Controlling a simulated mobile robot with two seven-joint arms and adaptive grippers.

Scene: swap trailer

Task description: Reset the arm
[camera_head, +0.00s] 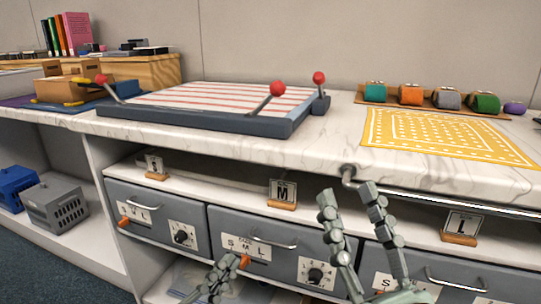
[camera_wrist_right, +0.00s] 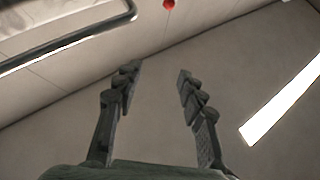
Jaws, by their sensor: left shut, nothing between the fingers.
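My right gripper (camera_head: 347,195) is open and empty, raised in front of the drawer unit just below the counter edge in the head view. Its two spread fingers also show in the right wrist view (camera_wrist_right: 160,72), with nothing between them. My left gripper (camera_head: 226,268) is low at the bottom edge of the head view, in front of the middle drawer. Only part of it shows; it is shut and empty.
The drawers (camera_head: 275,250) have bar handles, dials and stands lettered M (camera_head: 283,193) and L (camera_head: 461,227). On the marble counter (camera_head: 330,135) stand a striped board with red-knobbed levers (camera_head: 215,100), a yellow mat (camera_head: 445,138) and several colored rolls (camera_head: 410,94).

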